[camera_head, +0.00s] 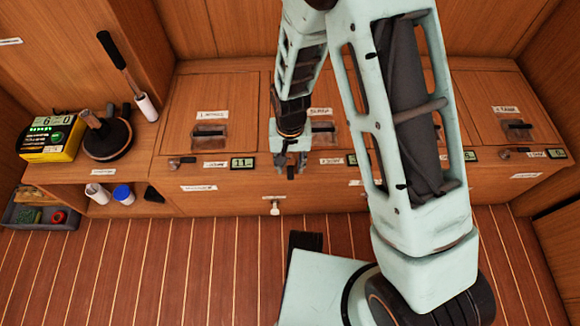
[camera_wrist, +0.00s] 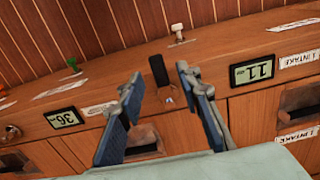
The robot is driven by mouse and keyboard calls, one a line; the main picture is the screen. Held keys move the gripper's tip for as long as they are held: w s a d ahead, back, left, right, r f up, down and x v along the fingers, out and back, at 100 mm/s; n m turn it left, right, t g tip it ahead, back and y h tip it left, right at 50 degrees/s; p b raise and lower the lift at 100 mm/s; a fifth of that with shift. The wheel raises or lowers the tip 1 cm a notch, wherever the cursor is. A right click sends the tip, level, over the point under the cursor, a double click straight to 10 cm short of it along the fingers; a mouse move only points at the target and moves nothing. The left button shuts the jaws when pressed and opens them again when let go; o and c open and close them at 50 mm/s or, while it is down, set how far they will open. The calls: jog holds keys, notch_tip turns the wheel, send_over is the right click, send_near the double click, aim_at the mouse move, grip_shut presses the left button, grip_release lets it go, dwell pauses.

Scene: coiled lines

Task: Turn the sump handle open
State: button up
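The sump handle appears to be the short dark handle (camera_wrist: 158,70) in the wrist view, on the cabinet's front edge with a small metal piece at its lower end. My gripper (camera_wrist: 159,76) is open, with one blue-padded finger on each side of this handle in the picture. I cannot tell how deep the fingers reach or whether they touch it. The middle hatch label (camera_head: 320,111) seems to read sump. A display reading 36 (camera_wrist: 63,118) is left of the gripper in the wrist view.
Similar handles sit at the intake (camera_head: 183,161) and right hatch (camera_head: 505,153). A white knob (camera_head: 274,206) projects from the front panel.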

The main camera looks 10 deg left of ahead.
aim_at(290, 173)
notch_tip(290, 173, up, 10)
dwell(0.4)
dwell(0.4)
